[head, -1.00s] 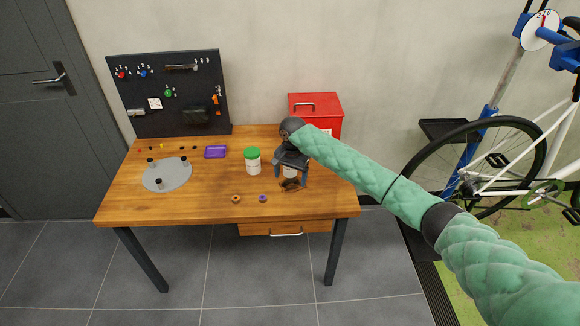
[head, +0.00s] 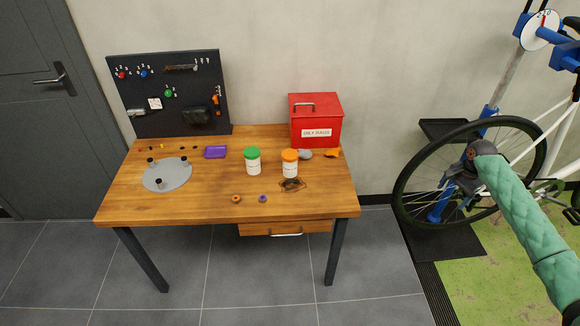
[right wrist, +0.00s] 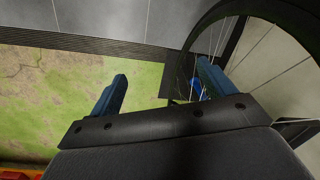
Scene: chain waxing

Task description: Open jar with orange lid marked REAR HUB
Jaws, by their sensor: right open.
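A white jar with an orange lid (head: 290,156) stands upright on the wooden table, right of the middle, with its lid on. Its label is too small to read. A similar jar with a green lid (head: 252,154) stands to its left. My right gripper (head: 458,189) is off the table to the right, in front of the bicycle wheel and well apart from the jar. In the right wrist view my right gripper (right wrist: 160,88) is open and empty, with its blue fingers spread over the green floor. My left gripper is not in view.
A red box (head: 316,119) stands behind the orange-lidded jar, with a grey item and an orange item near it. A purple tray (head: 215,152) and a grey disc (head: 167,180) lie to the left. The bicycle wheel (head: 400,190) is close to my right gripper.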

